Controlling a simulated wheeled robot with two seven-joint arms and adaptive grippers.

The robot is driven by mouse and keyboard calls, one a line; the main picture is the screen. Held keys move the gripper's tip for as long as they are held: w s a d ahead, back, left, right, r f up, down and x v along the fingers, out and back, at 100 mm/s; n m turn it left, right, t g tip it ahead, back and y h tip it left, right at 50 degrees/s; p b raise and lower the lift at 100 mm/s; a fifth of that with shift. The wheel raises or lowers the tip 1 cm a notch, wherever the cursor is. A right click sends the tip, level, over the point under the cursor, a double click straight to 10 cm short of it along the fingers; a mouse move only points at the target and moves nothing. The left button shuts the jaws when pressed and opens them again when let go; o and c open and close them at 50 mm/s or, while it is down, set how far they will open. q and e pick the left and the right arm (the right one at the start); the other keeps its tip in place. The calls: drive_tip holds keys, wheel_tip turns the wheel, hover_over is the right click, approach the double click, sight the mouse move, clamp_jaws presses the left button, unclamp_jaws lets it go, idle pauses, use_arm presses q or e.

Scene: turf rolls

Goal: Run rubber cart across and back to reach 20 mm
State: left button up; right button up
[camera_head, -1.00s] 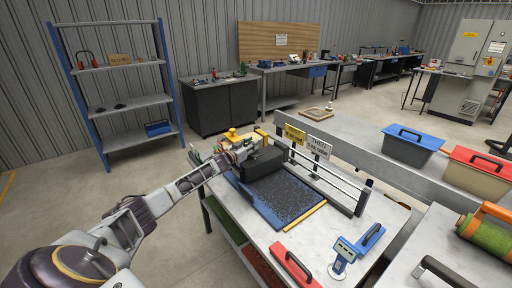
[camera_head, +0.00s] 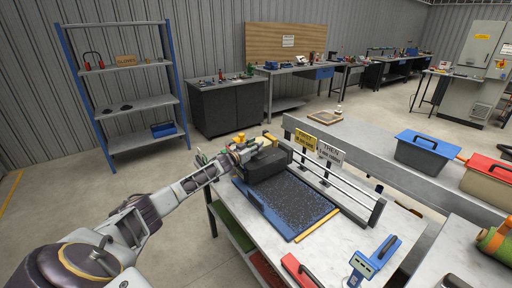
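A dark, box-shaped rubber cart (camera_head: 268,165) with yellow parts at its top stands at the far left end of a blue-edged bed (camera_head: 262,208). Black speckled rubber granules (camera_head: 295,203) cover the bed in front of the cart. My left gripper (camera_head: 240,154) is at the cart's left end, by its top. It seems to touch the cart, but its fingers are too small and hidden to show whether they are shut. A blue gauge (camera_head: 367,264) with a small display stands at the table's front right. My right gripper is out of view.
A yellow sign (camera_head: 305,137) and a white "THEN" sign (camera_head: 330,153) stand behind a metal rail along the bed's far side. A red block with a black handle (camera_head: 298,270) lies near the front. Lidded bins (camera_head: 424,152) stand at the right.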

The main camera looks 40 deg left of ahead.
use_arm(q)
drive_tip(key=shift+o, duration=1)
drive_tip(key=shift+w+a, duration=0.1)
drive_tip(key=shift+s+f, duration=0.15)
drive_tip(key=shift+s, duration=0.15)
drive_tip(key=s, duration=1.1)
drive_tip(key=shift+s+a, duration=0.2)
drive_tip(key=shift+a, duration=0.25)
drive_tip(key=shift+s, duration=0.1)
idle(0.4)
